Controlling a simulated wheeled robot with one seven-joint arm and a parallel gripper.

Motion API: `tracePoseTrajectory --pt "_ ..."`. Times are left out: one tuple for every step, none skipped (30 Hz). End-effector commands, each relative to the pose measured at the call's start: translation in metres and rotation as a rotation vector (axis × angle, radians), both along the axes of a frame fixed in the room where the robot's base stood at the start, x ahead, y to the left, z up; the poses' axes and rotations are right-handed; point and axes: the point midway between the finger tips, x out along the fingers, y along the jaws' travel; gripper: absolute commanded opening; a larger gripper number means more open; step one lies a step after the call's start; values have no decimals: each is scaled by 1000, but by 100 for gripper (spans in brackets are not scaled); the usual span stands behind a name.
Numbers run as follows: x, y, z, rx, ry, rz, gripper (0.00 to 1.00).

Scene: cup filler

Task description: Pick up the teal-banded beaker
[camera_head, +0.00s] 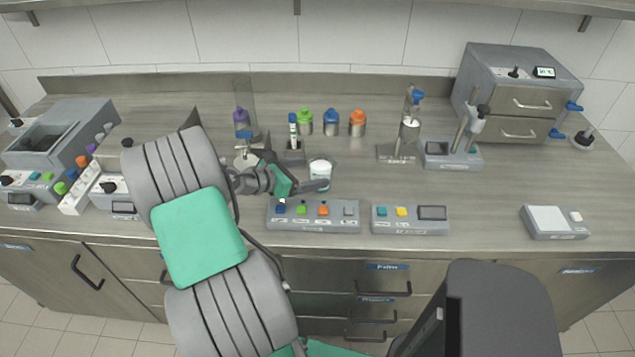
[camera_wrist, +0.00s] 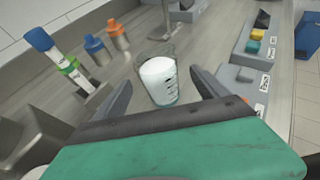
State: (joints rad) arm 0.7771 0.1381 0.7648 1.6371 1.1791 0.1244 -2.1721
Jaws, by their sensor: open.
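A clear beaker (camera_head: 320,172) with white contents stands upright on the counter, just behind the button panel. In the wrist view the beaker (camera_wrist: 160,80) is ahead of my gripper, between the lines of the two fingers, with dark marks on its side and a faint teal tint low on its wall. My gripper (camera_head: 316,185) is low over the counter, reaching in from the left. In the wrist view my gripper (camera_wrist: 161,84) has its fingers spread wide and holds nothing. I cannot tell how far the beaker is inside the fingers.
A button panel (camera_head: 313,216) lies in front of the beaker, with a second panel (camera_head: 410,220) to its right. Green (camera_head: 304,124), blue (camera_head: 331,124) and orange (camera_head: 357,124) capped bottles stand behind. A tube holder (camera_head: 293,136) and a metal stand (camera_head: 397,153) flank the beaker area.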

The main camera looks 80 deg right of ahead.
Motion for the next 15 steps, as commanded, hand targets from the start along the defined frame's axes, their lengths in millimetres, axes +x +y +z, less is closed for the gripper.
tracePoseTrajectory --pt "0 0 -12 0 0 1 83" --pt "1 0 -15 0 0 1 83" --pt "1 0 -20 0 -1 2 83" --pt "1 0 -21 0 -1 2 83" --pt "1 0 -22 0 -1 2 83" --pt "0 -1 -23 0 0 1 83" --pt "-2 -3 -23 0 0 0 83" --pt "-4 -5 -24 0 0 -1 83" --pt "-7 -9 -26 2 1 -2 83" --pt "-10 -12 -27 2 1 -2 83" --pt "-13 -15 -29 1 0 -3 83" --pt "-16 -19 -31 2 1 -4 83" --pt "-18 -22 -32 1 0 -4 83" --pt "-21 -26 -34 1 0 -4 83" --pt "-24 -31 -36 1 0 -4 83"
